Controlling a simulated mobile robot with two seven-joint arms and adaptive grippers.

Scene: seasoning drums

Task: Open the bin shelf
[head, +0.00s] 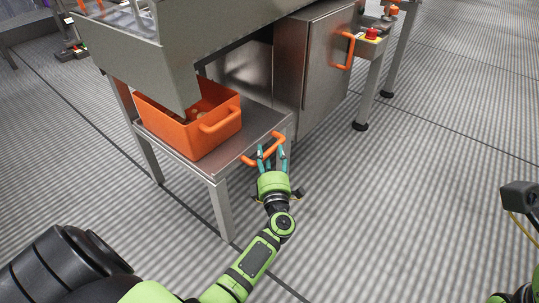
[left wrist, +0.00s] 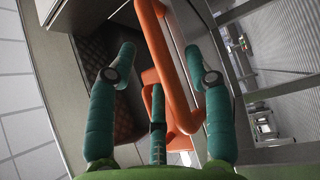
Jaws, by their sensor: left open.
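The bin shelf (head: 254,137) is a grey metal table-like unit under the machine, with an orange bar handle (head: 265,150) on its front edge. An orange bin (head: 192,135) sits on its top. My left gripper (head: 271,155) is at the handle, its teal fingers open around or just beside the bar. In the left wrist view the orange handle (left wrist: 168,60) runs lengthwise between the spread fingers (left wrist: 160,95); contact cannot be told. My right gripper is not in view; only parts of the right arm show at the right edge.
A steel cabinet door (head: 327,65) with its own orange handle (head: 347,52) stands right of the shelf. A red button (head: 372,33) sits on a stand farther right. The ribbed floor in front and to the right is clear.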

